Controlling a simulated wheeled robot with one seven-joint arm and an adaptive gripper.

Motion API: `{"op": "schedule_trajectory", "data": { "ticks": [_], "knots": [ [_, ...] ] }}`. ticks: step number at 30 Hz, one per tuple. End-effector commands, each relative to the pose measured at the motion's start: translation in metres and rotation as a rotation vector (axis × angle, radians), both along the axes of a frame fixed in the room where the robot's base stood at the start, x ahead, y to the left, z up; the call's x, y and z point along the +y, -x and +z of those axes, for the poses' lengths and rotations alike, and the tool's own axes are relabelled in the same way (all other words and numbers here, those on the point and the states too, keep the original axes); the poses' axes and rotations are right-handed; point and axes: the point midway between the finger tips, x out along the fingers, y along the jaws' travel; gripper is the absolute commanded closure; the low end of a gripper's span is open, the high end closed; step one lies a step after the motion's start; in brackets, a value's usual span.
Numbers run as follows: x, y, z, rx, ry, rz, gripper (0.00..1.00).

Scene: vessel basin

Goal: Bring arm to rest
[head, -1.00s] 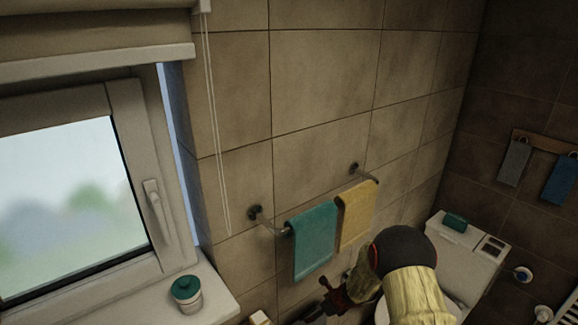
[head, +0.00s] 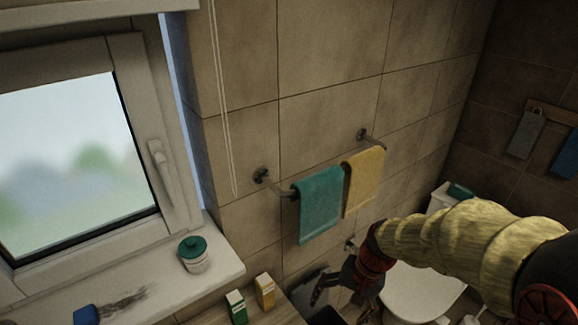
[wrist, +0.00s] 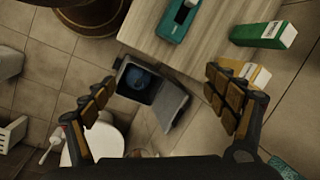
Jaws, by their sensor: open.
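My gripper (head: 332,287) is in the lower middle of the head view, beyond the end of the wooden counter and left of the toilet. In the wrist view both fingers of my gripper (wrist: 158,86) are spread wide with nothing held between them. My arm reaches in from the right side of the head view. Past the fingers, a dark open container (wrist: 152,90) with a blue round patch inside lies in the gap as seen from the wrist. I cannot tell its distance from the fingers.
The wooden counter (wrist: 205,42) bears a green carton (head: 236,306) and a yellow carton (head: 265,291). A teal towel (head: 320,205) and a yellow towel (head: 362,180) hang on the wall rail. A lidded jar (head: 194,254) stands on the sill. The toilet (head: 408,290) is beside my arm.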

Motion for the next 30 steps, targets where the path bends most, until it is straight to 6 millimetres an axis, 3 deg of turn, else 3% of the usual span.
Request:
{"op": "schedule_trajectory", "data": {
  "ticks": [6,15,24,30],
  "knots": [
    [-0.031,0.052,0.052,-0.129,0.135,0.220,0.14],
    [-0.064,0.103,0.107,-0.336,0.311,0.339,0.14],
    [-0.065,0.120,0.154,-0.539,0.360,0.319,0.14],
    [-0.064,0.122,0.158,-0.562,0.362,0.318,0.14]
  ]
}}
